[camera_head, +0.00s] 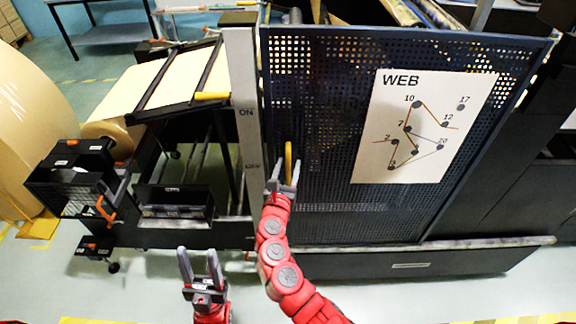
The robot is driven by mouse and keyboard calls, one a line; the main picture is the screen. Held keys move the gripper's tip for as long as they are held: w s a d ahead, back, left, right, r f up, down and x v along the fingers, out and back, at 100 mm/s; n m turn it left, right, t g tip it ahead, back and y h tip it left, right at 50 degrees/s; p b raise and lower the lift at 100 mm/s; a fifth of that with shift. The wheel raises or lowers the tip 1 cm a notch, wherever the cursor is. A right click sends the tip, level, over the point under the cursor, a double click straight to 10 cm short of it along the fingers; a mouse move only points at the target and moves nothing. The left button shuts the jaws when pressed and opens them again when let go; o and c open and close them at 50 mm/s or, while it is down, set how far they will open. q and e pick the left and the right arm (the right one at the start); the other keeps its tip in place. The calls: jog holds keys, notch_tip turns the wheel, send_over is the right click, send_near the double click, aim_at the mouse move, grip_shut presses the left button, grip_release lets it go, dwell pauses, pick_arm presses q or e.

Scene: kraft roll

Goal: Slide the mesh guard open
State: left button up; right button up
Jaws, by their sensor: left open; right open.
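The mesh guard (330,120) is a dark blue perforated panel in the middle of the head view, with a white WEB diagram sheet (425,127) on its right half. A yellow handle (289,160) stands upright near its left edge. My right gripper (284,176) is open at the handle's lower part, with a finger on each side of it. I cannot tell whether the fingers touch it. My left gripper (199,264) is open and empty, low and left of the guard.
A large kraft roll (30,120) stands at the far left. A cart with dark bins (75,165) and a frame with cream web (170,80) are left of the post. A dark base ledge (400,262) runs below the guard. Pale floor is free in front.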

grip_shut()
dwell(1.4)
